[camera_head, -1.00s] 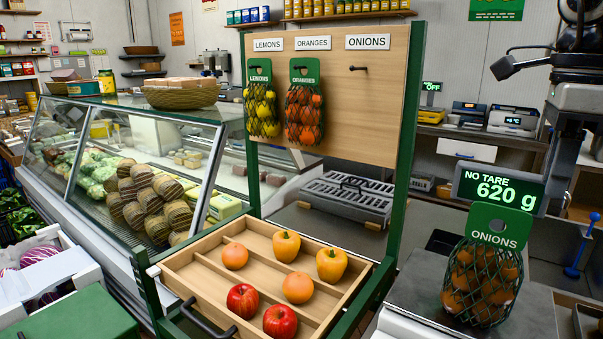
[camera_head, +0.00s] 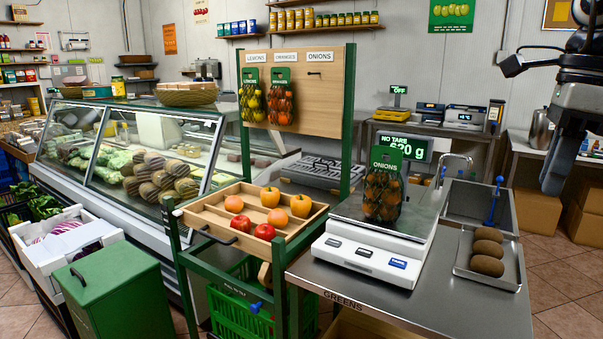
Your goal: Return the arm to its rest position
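My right gripper (camera_head: 556,180) hangs at the upper right of the head view, pointing down. It is seen edge-on, so I cannot tell how far apart its fingers are. Nothing shows held in it. It is up and to the right of the scale and above the right end of the steel counter. My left gripper is out of view. A net bag of onions with a green ONIONS tag (camera_head: 383,188) stands upright on the white scale (camera_head: 376,250), clear of the gripper. The scale display (camera_head: 403,146) reads NO TARE 620 g.
A metal tray with three brown items (camera_head: 509,279) lies on the right of the counter (camera_head: 420,310), beside a sink (camera_head: 470,205). A wooden tray of fruit and peppers (camera_head: 200,218) and a board (camera_head: 300,100) with two hanging net bags stand left. The ONIONS hook is empty.

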